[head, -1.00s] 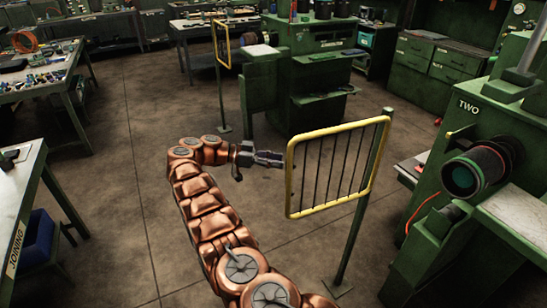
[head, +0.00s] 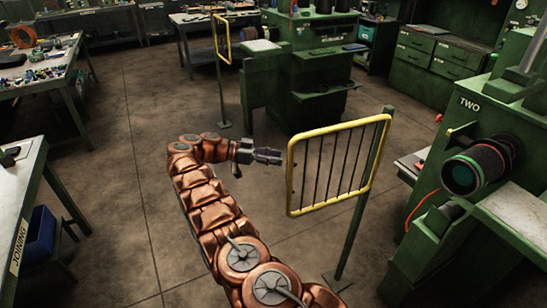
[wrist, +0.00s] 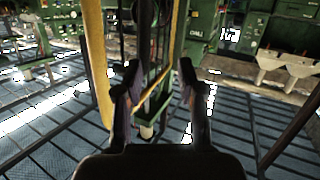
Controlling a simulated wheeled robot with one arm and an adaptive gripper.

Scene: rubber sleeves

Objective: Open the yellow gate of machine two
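The yellow gate (head: 291,178) of machine two (head: 470,104) is a yellow frame with thin dark bars, hung on a green post (head: 357,225) in front of the machine. My gripper (head: 270,156) is just left of the gate's free edge in the head view, pointing at it. In the wrist view my gripper (wrist: 159,72) has its two fingers apart with nothing held between them. A yellow upright of the gate (wrist: 97,55) stands just left of the left finger. I cannot tell whether a finger touches the gate.
Machine two has a dark cylinder with a red ring (head: 472,170) and a pale shelf (head: 515,215) at the right. Another yellow gate (head: 221,40) stands farther back. A joining table (head: 22,210) is at the left. The floor between is clear.

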